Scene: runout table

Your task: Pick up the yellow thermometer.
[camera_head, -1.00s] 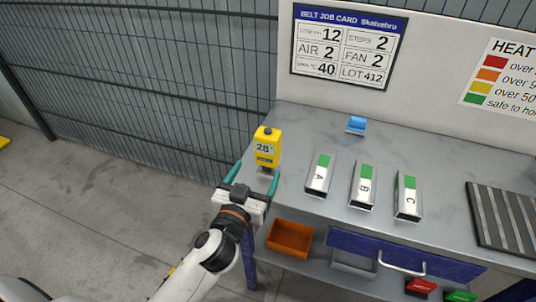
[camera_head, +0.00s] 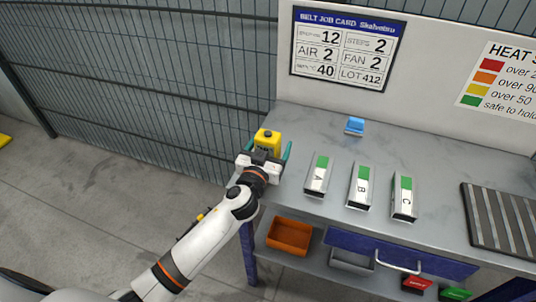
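The yellow thermometer (camera_head: 267,139) stands upright at the left end of the grey table. Its lower part and display are mostly hidden behind my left gripper (camera_head: 269,150). The gripper's two teal fingers are spread wide, one to each side of the thermometer. I cannot tell whether either finger touches it. My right gripper is not in view.
Three silver blocks with green tops, A (camera_head: 318,176), B (camera_head: 360,187) and C (camera_head: 404,197), stand right of the thermometer. A blue object (camera_head: 355,126) lies behind them. A ribbed dark plate (camera_head: 500,221) is at right. An orange bin (camera_head: 289,236) sits on the lower shelf.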

